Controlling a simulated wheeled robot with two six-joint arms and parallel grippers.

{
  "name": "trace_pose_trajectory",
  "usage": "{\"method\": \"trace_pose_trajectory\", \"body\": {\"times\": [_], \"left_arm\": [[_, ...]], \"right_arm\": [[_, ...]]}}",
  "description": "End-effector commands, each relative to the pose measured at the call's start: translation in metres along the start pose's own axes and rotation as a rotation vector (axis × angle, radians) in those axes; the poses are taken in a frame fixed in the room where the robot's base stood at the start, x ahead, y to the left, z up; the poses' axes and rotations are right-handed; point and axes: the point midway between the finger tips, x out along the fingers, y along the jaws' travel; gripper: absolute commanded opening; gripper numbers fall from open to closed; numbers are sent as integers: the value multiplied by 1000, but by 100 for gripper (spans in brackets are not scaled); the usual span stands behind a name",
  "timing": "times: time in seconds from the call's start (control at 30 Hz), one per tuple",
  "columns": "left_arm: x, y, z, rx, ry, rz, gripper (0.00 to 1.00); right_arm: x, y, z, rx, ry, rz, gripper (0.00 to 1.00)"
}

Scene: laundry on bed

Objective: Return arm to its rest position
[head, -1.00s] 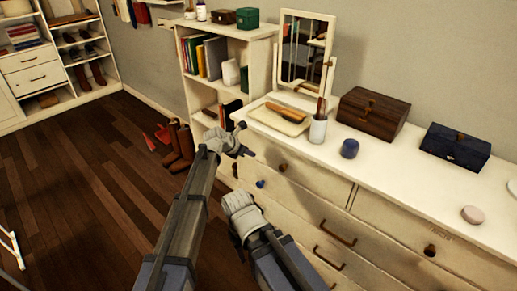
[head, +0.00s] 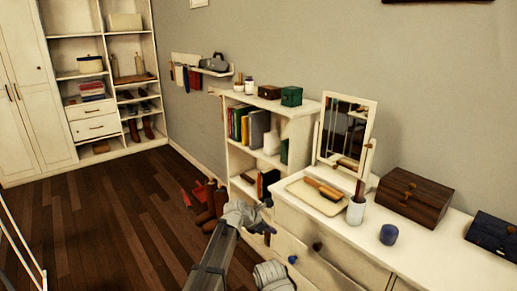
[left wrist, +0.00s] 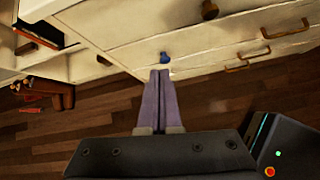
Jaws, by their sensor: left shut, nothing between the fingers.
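My left arm (head: 210,262) reaches up from the bottom of the head view, its grey wrist joint in front of the bookcase's lower part. My left gripper (head: 268,229) is dark and small there, beside the left end of the white dresser (head: 335,262). In the left wrist view its two purplish-grey fingers (left wrist: 160,75) are shut together with nothing between them. They point toward a blue knob (left wrist: 165,57) on the dresser front; whether they touch it I cannot tell. Part of my other arm (head: 272,276) shows at the bottom edge of the head view; its gripper is not seen.
A tray with a brush (head: 318,196), a white cup (head: 356,211), a blue jar (head: 389,234), a mirror (head: 345,130) and a brown box (head: 413,197) stand on the dresser. Wooden floor (head: 110,220) is open at left.

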Motion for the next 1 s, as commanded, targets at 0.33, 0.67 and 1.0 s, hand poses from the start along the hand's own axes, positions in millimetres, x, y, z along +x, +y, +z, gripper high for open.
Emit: {"method": "trace_pose_trajectory", "body": {"times": [0.33, 0.67, 1.0], "left_arm": [[-76, -47, -130, 874, 253, -137, 0], [-146, -91, -227, 1573, 374, -455, 0], [-193, -123, -281, 1955, 354, -730, 0]], "right_arm": [[0, 0, 0, 0, 0, 0, 50], [0, 0, 0, 0, 0, 0, 50], [0, 0, 0, 0, 0, 0, 50]]}}
